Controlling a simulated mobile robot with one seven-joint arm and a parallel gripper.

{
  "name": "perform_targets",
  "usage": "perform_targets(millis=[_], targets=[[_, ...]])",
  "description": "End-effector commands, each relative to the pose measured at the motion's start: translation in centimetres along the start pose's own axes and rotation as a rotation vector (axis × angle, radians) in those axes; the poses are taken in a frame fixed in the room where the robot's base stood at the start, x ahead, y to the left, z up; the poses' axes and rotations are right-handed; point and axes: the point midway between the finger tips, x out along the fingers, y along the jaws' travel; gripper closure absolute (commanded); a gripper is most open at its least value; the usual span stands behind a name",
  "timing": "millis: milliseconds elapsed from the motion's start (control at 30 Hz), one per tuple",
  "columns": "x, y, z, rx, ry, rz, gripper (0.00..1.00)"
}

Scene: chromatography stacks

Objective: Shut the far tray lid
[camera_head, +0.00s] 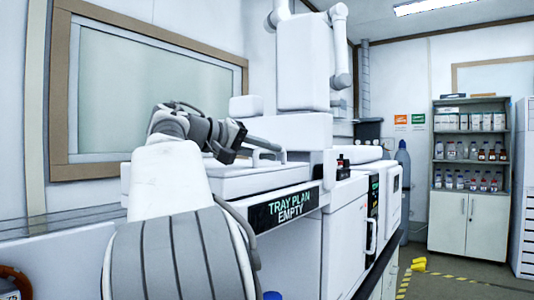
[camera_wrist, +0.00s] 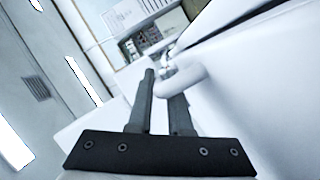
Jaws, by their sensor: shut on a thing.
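My gripper (camera_head: 248,151) reaches over the white tray unit (camera_head: 258,179) on the bench, beside the column of the white instrument. In the wrist view its two dark fingers (camera_wrist: 161,86) are closed on a rounded white handle (camera_wrist: 183,80). The handle joins a large smooth white surface (camera_wrist: 265,85), which looks like the lid and fills the right of that view. In the head view my wrist and the gripper partly hide the lid and handle. I cannot tell from these views how far the lid is open.
A tall white instrument (camera_head: 303,62) rises behind the tray unit. A shelf cabinet (camera_head: 468,150) with bottles stands at the far right.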

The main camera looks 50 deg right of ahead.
Motion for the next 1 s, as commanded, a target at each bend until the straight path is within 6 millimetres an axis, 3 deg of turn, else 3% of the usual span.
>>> perform_targets(millis=[267,300,367,667,867,1000], targets=[[0.1,-0.3,0.2,-0.003,-0.009,-0.004,1.00],[0.1,-0.4,0.2,-0.004,-0.009,-0.004,0.79],[0.1,-0.4,0.2,-0.004,-0.009,-0.004,0.70],[-0.2,-0.3,0.1,-0.003,-0.005,-0.003,0.70],[-3.0,-0.2,0.0,-0.003,-0.002,-0.006,0.70],[-6.5,-0.2,-0.1,-0.003,0.000,-0.006,0.70]])
